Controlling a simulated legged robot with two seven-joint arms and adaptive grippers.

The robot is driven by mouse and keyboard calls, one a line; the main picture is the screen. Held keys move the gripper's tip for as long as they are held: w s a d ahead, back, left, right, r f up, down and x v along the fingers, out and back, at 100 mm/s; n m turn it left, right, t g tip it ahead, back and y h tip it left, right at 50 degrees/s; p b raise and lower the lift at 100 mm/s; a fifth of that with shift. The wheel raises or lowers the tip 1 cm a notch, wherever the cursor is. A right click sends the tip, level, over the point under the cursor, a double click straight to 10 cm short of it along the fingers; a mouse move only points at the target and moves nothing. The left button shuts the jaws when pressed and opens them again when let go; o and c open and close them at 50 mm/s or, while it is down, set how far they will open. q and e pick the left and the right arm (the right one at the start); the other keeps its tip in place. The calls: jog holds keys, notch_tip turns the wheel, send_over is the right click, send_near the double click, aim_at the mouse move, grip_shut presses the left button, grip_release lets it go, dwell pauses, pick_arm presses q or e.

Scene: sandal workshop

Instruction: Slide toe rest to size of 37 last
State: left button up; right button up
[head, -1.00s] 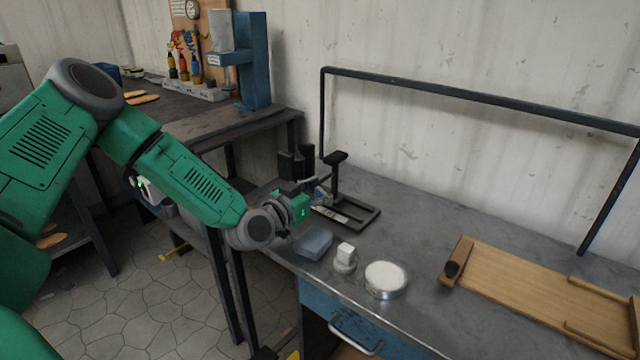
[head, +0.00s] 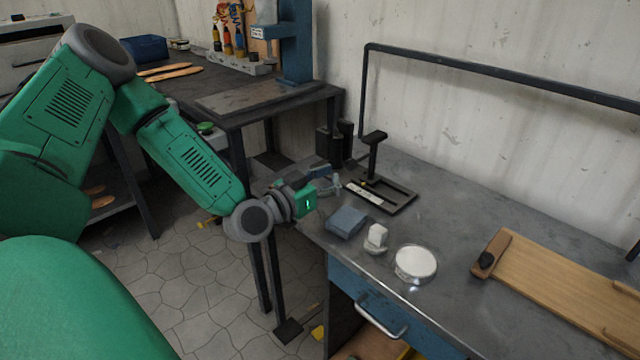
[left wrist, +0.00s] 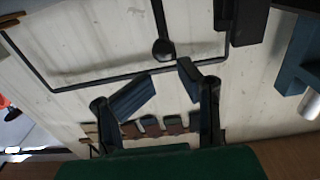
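The sizing stand (head: 400,203) is a dark flat frame on the grey bench, with a pale scale strip (head: 365,194) along its left part. A black post with a small flat pad (head: 374,136), apparently the toe rest, rises from it. My left gripper (head: 332,178) is just left of the stand, apart from the post. In the left wrist view, its two blue-grey fingers (left wrist: 160,88) are spread with nothing between them. The pad (left wrist: 163,48) on its post shows beyond the fingertips. The scale's numbers are too small to read. My right gripper is out of view.
Dark blocks (head: 335,143) stand close behind my left gripper. A blue block (head: 347,222), a small white piece (head: 377,236) and a round white-topped tin (head: 415,262) lie in front of the stand. A wooden board (head: 565,285) lies right. A black bar frame (head: 480,76) spans the back.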

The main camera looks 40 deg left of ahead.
pick_arm(q)
jog(key=s, duration=0.4)
jog(key=shift+a+f, duration=0.35)
jog(key=shift+d, duration=0.1)
jog(key=shift+s, duration=0.1)
